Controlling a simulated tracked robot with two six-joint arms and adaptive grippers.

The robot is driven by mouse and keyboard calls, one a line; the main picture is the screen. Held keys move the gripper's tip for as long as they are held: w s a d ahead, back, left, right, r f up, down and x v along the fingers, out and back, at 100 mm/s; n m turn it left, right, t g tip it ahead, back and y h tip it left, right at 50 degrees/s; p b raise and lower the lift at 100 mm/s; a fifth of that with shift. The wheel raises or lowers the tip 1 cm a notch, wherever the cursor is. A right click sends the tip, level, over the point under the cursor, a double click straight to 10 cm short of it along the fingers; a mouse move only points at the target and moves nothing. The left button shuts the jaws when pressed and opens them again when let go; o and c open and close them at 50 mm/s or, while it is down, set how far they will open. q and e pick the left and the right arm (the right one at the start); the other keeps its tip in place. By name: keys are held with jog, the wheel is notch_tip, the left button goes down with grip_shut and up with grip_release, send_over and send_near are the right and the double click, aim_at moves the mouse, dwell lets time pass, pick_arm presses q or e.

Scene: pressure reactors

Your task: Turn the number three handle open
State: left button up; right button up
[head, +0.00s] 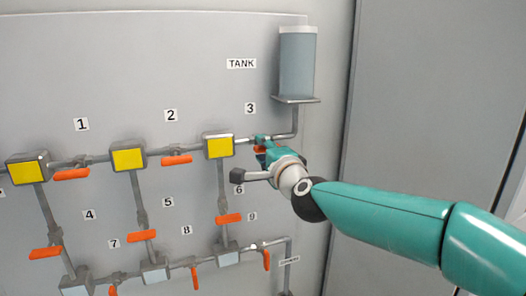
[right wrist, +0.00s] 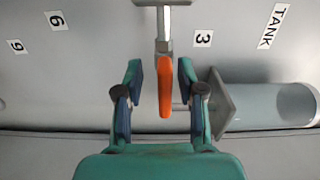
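The number three handle (right wrist: 165,88) is an orange lever below the label 3 (head: 250,108) on the panel. In the head view only a small orange part (head: 260,149) of it shows, the rest hidden by my right gripper (head: 262,143). In the right wrist view my right gripper (right wrist: 160,74) is open, with a finger on each side of the handle. A gap shows on both sides, narrower on the right, so it is not clamped. My left gripper is in neither view.
A grey tank (head: 298,62) stands on a bracket (head: 297,99) just above and right of handle three. Yellow-faced boxes (head: 219,147), pipes and several other orange handles (head: 177,160) lie left and below. A grey door-like panel (head: 430,100) fills the right side.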

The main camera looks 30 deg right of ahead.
jog(key=shift+s+r, duration=0.1)
jog(key=shift+s, duration=0.05)
jog(key=shift+s, duration=0.25)
jog(key=v, duration=1.1)
jog(key=shift+a, duration=0.15)
